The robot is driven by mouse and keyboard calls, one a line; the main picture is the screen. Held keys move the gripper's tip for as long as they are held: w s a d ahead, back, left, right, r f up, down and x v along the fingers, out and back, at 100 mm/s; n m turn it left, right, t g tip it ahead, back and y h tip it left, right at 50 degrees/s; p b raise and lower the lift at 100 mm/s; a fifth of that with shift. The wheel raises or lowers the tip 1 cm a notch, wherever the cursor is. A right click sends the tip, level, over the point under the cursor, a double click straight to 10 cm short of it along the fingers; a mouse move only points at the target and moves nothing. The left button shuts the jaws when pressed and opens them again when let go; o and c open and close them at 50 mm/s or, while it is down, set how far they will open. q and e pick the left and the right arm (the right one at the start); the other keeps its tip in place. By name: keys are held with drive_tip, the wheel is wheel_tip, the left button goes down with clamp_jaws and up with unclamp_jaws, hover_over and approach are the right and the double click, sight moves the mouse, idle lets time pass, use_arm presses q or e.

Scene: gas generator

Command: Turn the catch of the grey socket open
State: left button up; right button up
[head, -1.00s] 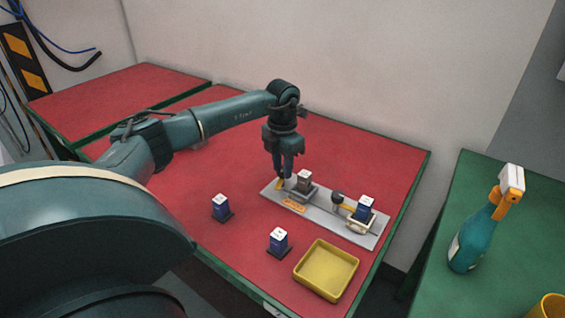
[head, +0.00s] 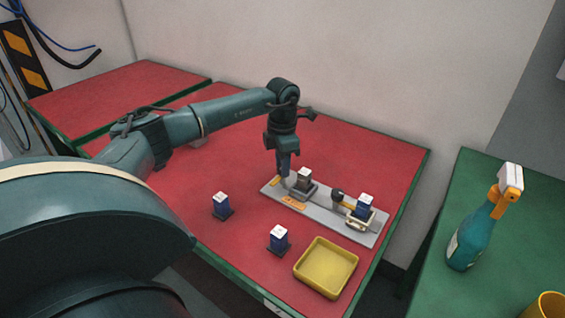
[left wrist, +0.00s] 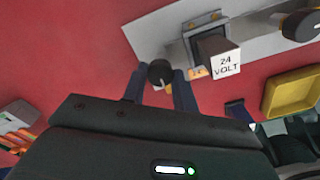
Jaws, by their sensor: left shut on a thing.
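The grey socket (head: 309,191) is on the left half of a light grey board, with a brown-grey block (head: 304,176) upright in it. In the left wrist view the block's white top (left wrist: 226,65) reads "24 VOLT", and the socket (left wrist: 196,31) is beside it. The catch's black round knob (left wrist: 159,72) sits at the board's edge beside the socket. My left gripper (head: 284,174) points down at the board's left end. Its fingers (left wrist: 161,88) are shut on the knob, which they hide in the head view. My right gripper is not in view.
A second socket holds a blue block (head: 364,206), with another black knob (head: 337,195) to its left. Two blue blocks (head: 221,205) (head: 278,240) and a yellow tray (head: 326,268) stand in front of the board (head: 330,212). A teal spray bottle (head: 472,240) stands on the green table.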

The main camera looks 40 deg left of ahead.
use_arm(q)
drive_tip(key=o, duration=1)
drive_tip(key=shift+c, duration=0.2)
wheel_tip(320, 180, up, 13)
drive_tip(key=shift+r, duration=0.15)
